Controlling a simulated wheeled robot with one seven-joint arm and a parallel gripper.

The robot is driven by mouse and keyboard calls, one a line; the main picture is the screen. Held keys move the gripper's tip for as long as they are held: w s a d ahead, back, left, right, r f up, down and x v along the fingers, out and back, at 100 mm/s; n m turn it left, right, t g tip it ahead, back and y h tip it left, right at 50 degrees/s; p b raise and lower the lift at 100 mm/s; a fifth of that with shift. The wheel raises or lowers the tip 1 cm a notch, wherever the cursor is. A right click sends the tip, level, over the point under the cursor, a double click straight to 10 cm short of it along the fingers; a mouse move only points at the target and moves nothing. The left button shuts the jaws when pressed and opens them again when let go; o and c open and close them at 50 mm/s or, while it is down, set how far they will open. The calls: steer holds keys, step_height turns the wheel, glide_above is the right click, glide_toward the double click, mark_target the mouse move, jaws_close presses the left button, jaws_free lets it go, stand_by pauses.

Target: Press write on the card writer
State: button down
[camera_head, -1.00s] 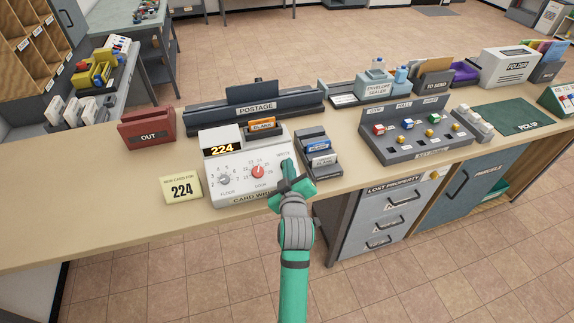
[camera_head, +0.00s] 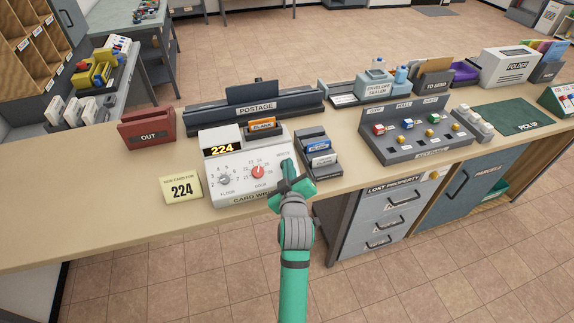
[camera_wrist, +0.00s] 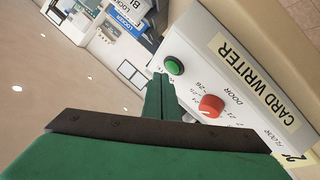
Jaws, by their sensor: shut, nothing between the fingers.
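The white card writer (camera_head: 235,185) stands on the counter with a lit display (camera_head: 222,150) reading 224. An orange card (camera_head: 262,124) marked BLANK stands at its top. Its floor dial (camera_head: 224,180) is grey and its door dial (camera_head: 258,172) is red; the red one also shows in the wrist view (camera_wrist: 211,106). The green button (camera_wrist: 174,66) shows in the wrist view beside my fingertips; in the head view my gripper hides it near the WRITE label. My gripper (camera_head: 288,166) is shut and empty over the machine's right side. Whether the fingertips touch the button I cannot tell.
A yellow sign (camera_head: 181,189) reading 224 stands left of the writer. A dark card rack (camera_head: 320,160) is close on the right. The red OUT tray (camera_head: 147,128) and POSTAGE unit (camera_head: 225,115) stand behind. The counter's left front is clear.

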steer(key=shift+w+f, duration=0.1)
steer(key=shift+w+a+f, duration=0.1)
steer(key=shift+w+f, duration=0.1)
steer(key=shift+f, duration=0.05)
steer(key=shift+w+f, duration=0.15)
steer(key=shift+f, duration=0.15)
stand_by(1.1)
steer(key=shift+r, duration=0.1)
steer(key=shift+s+r, duration=0.55)
steer(key=shift+s+d+r, duration=0.15)
steer(key=shift+s+r, duration=0.2)
steer(key=shift+r, duration=0.35)
steer(key=shift+s+d+r, duration=0.2)
steer(key=shift+s+r, duration=0.2)
steer(key=shift+r, duration=0.25)
steer(key=shift+s+d+r, duration=0.15)
steer(key=shift+s+r, duration=0.2)
steer(key=shift+r, duration=0.35)
